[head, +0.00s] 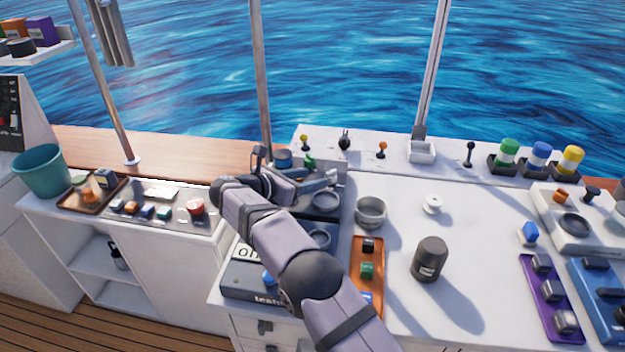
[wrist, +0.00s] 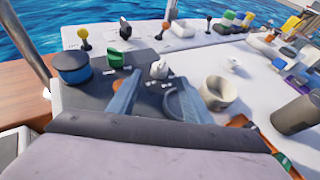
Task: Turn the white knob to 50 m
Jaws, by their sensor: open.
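The white knob (wrist: 158,69) shows in the wrist view on a dark control panel (wrist: 90,98), with small pale marks around it too blurred to read. Its setting cannot be told. In the head view my arm and gripper (head: 318,184) cover much of that panel's far part. My gripper (wrist: 151,86) is open and empty in the wrist view. Its two grey fingers point towards the knob, which shows beyond and between the fingertips. I cannot tell whether they touch it.
A green knob (wrist: 115,60) and a blue round cap (wrist: 71,66) stand left of the white knob. A grey ring-shaped cup (head: 370,212) and a dark cylinder (head: 430,259) stand to the right. Several small levers line the back ledge.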

